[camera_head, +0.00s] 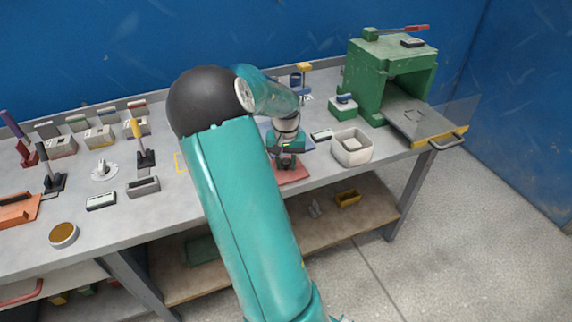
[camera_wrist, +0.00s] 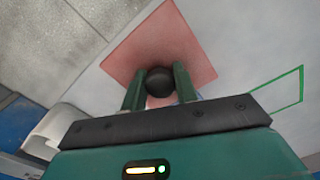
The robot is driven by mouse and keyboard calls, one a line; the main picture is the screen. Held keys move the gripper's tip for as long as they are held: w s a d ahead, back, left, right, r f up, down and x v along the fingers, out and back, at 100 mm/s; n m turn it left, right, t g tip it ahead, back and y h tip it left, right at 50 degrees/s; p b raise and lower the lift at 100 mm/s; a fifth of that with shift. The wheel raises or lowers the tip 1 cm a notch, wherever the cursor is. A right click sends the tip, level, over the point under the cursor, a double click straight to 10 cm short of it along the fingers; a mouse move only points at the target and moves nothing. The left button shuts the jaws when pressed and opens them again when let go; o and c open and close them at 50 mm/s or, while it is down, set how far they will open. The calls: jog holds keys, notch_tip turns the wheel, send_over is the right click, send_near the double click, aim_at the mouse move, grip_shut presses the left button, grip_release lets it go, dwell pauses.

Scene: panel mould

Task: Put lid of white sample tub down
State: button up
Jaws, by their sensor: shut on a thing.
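My gripper (camera_head: 286,163) is low over the red square mat (camera_head: 296,176) near the bench's front edge. In the wrist view, its two fingers (camera_wrist: 158,88) are shut on a dark round piece, the lid's knob or the lid itself (camera_wrist: 159,76). The red mat (camera_wrist: 190,50) lies beneath it. I cannot tell whether the held piece touches the mat. The white tub (camera_head: 352,149) stands open on the bench, right of my gripper. A pale part of what looks like it shows at the left in the wrist view (camera_wrist: 50,128).
A green press-like box (camera_head: 362,82) with a clear flap stands at the back right. A small green block (camera_head: 343,108) stands behind the tub. Several holders and tools fill the bench's left side, including a grey tray (camera_head: 143,187). A green outline (camera_wrist: 280,92) marks bare bench.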

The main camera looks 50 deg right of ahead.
aim_at(286, 161)
jog(key=shift+f, duration=0.5)
jog(key=shift+f, duration=0.1)
jog(key=o, duration=1)
jog(key=shift+c, duration=0.2)
notch_tip(286, 161, up, 12)
jog(key=w+a+r+n+t+y, duration=0.1)
jog(key=a+r+n, duration=0.15)
jog(key=a, duration=0.85)
jog(key=w+a+r+n+t, duration=0.15)
jog(key=a+r, duration=0.25)
jog(key=a, duration=0.7)
jog(key=s+a+r+n+t, duration=0.1)
jog(key=s+a+n, duration=0.1)
jog(key=a, duration=0.4)
jog(key=s+a+n+t, duration=0.1)
jog(key=s+a+n, duration=0.1)
jog(key=s+a, duration=0.2)
jog(key=s+a+r+n+t+h, duration=0.1)
jog(key=s+a+n, duration=0.2)
jog(key=a, duration=0.6)
jog(key=shift+s+a+r, duration=0.2)
jog(key=shift+s+r, duration=0.1)
jog(key=shift+s, duration=0.3)
